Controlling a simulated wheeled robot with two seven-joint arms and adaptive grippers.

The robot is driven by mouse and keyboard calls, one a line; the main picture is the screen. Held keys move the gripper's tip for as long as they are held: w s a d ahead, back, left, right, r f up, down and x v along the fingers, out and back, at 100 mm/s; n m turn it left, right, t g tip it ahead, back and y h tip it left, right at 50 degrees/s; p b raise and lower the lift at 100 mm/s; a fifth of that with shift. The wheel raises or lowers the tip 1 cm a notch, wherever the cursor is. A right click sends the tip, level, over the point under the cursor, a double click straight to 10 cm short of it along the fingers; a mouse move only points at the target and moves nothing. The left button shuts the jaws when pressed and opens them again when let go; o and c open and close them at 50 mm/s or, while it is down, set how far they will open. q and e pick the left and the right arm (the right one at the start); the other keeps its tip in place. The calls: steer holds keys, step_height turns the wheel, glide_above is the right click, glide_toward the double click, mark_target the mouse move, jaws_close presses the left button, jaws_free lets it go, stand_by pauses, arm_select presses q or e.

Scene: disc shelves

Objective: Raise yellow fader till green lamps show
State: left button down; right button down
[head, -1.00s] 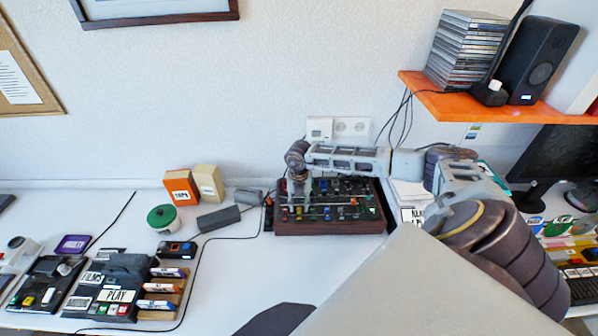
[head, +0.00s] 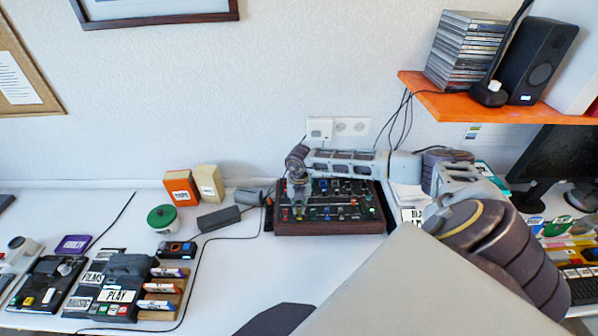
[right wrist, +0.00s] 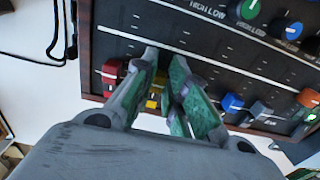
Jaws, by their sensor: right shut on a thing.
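The yellow fader (right wrist: 154,100) shows in the right wrist view, between the fingers of my right gripper (right wrist: 164,66). The gripper is shut on it, and the fingers hide part of its cap. The dark mixer with wooden sides (head: 330,228) stands on the desk against the wall. In the head view my right gripper (head: 298,205) reaches down over the mixer's left part. A small green light (right wrist: 310,116) shows near the mixer's right edge in the right wrist view. I cannot make out other lamps clearly. My left gripper is not in view.
A red fader (right wrist: 112,72) sits close left of the fingers. Blue (right wrist: 232,102) and orange (right wrist: 309,97) faders lie to the right. A grey block (head: 218,217) and cables lie left of the mixer.

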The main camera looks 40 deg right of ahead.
mark_target(299, 205)
steer(key=shift+w+d+b, duration=0.7)
steer(key=shift+w+d, duration=0.05)
steer(key=shift+w, duration=0.15)
steer(key=shift+w+d, duration=0.2)
steer(key=shift+w, duration=0.05)
steer(key=c, duration=1.4)
jaws_free()
steer(key=shift+c, duration=0.2)
steer(key=shift+r, duration=0.15)
step_height(299, 205, up, 12)
